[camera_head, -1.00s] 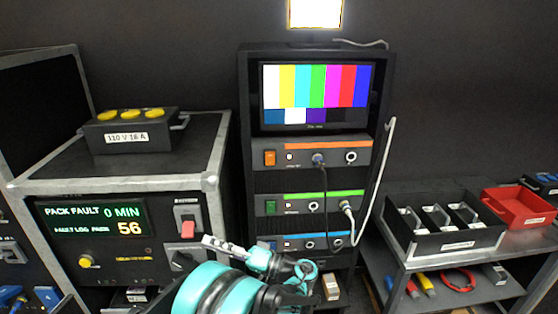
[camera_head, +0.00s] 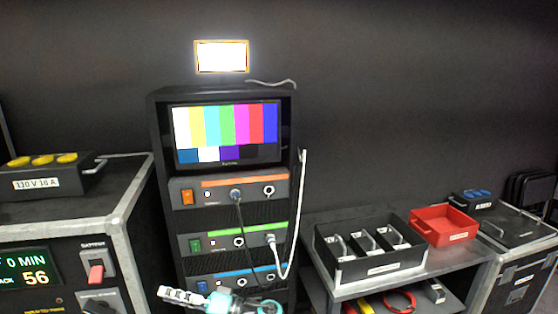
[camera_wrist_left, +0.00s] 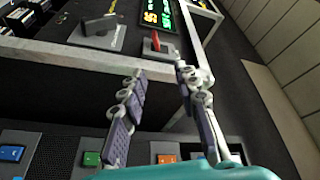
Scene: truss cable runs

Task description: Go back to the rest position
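My left gripper (camera_head: 182,296) shows at the bottom edge of the head view, in front of the lower part of the equipment rack (camera_head: 166,215). Its arm is mostly cut off by the frame. In the left wrist view the two fingers of my left gripper (camera_wrist_left: 160,78) stand apart with nothing between them. Beyond them in that view is the power case panel with a red switch (camera_wrist_left: 153,43). My right gripper is in neither view.
The power case (camera_head: 128,200) with a yellow-socket box (camera_head: 50,178) stands at left. At right, a table carries a black divided tray (camera_head: 372,270) and a red bin (camera_head: 443,228). A white cable (camera_head: 299,210) and a dark cable (camera_head: 241,225) hang on the rack.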

